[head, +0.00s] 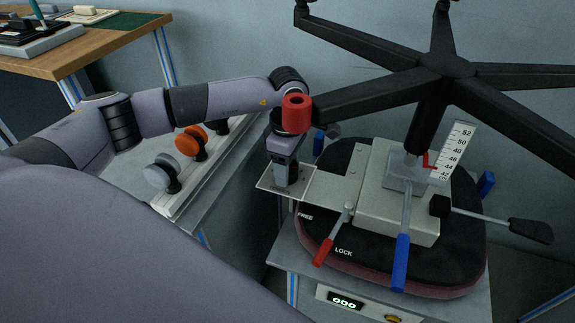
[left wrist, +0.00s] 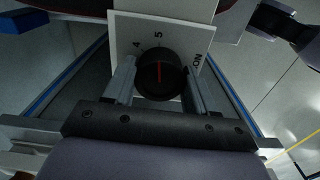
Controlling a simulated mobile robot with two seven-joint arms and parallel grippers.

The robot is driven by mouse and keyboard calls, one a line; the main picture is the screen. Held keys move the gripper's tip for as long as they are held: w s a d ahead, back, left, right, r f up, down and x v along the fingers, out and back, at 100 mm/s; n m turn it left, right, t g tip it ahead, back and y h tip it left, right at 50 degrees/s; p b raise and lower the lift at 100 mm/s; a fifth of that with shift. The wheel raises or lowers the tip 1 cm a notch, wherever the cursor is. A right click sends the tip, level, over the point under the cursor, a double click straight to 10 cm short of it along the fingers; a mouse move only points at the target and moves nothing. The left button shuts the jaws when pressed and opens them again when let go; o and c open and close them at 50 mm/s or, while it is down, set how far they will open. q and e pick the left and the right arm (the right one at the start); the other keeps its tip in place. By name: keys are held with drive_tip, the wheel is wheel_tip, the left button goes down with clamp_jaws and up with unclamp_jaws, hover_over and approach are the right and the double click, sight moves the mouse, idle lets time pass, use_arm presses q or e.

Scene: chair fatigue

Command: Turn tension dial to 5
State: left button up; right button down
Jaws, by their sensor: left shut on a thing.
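The tension dial (left wrist: 160,76) is a round black knob with a red pointer line, on a pale plate (left wrist: 180,30) marked 4, 5 and ON in the left wrist view. The red line points up, close to the 5. My left gripper (left wrist: 158,82) has one finger on each side of the knob and is shut on it. In the head view my left gripper (head: 286,182) reaches down over the pale plate (head: 268,185) at the left of the upturned chair's mechanism, and hides the knob. My right gripper is not in view.
The upturned chair seat (head: 440,270) lies on a stand with a counter reading 000 (head: 345,301). Red (head: 324,252) and blue (head: 401,262) levers stick out in front. The black star base (head: 445,68) rises behind. A rack of casters (head: 190,145) stands left.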

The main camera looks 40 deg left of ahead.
use_arm(q)
drive_tip(key=o, duration=1)
drive_tip(key=shift+r, duration=0.1)
wheel_tip(320, 180, up, 7)
drive_tip(key=shift+r, duration=0.1)
drive_tip(key=shift+s, duration=0.1)
